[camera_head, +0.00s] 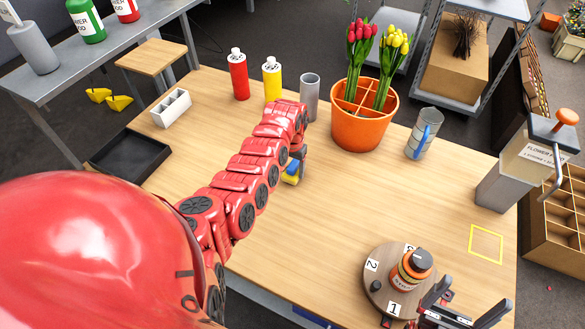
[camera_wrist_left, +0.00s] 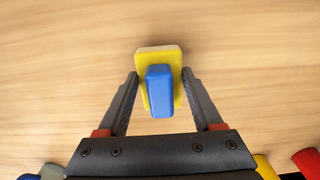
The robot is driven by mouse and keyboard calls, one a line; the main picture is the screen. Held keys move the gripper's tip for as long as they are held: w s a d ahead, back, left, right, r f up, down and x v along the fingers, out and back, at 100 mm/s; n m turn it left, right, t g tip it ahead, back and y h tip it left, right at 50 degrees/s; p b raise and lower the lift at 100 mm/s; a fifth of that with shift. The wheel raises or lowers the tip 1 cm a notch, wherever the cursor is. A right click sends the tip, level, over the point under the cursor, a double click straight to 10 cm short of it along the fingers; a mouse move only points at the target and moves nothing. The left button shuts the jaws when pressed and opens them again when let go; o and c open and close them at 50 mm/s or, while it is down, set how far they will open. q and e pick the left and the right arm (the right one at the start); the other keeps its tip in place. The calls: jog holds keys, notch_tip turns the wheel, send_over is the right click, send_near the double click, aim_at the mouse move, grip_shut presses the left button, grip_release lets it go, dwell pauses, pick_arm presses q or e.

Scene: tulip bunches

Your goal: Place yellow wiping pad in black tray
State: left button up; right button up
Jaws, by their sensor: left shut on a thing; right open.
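The yellow wiping pad with a blue grip block (camera_head: 291,172) is by the middle of the wooden table in the head view. In the left wrist view the pad (camera_wrist_left: 159,56) lies between the two fingers. My left gripper (camera_head: 298,163) is shut on it; whether the pad touches the wood is hard to tell. The black tray (camera_head: 112,177) is empty at the table's left edge, left of my left arm. My right gripper (camera_head: 465,303) is open at the bottom right, beside a round wooden turntable (camera_head: 372,302).
A white compartment holder (camera_head: 171,108) stands just behind the tray. Red (camera_head: 238,76) and yellow (camera_head: 272,80) bottles, a grey cylinder (camera_head: 310,95) and an orange tulip pot (camera_head: 360,128) line the back. A jar (camera_head: 411,269) stands on the turntable. The table's middle right is clear.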

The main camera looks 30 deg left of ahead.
pick_arm(q)
jog(key=shift+f, duration=0.35)
jog(key=shift+f, duration=0.1)
jog(key=o, duration=1.5)
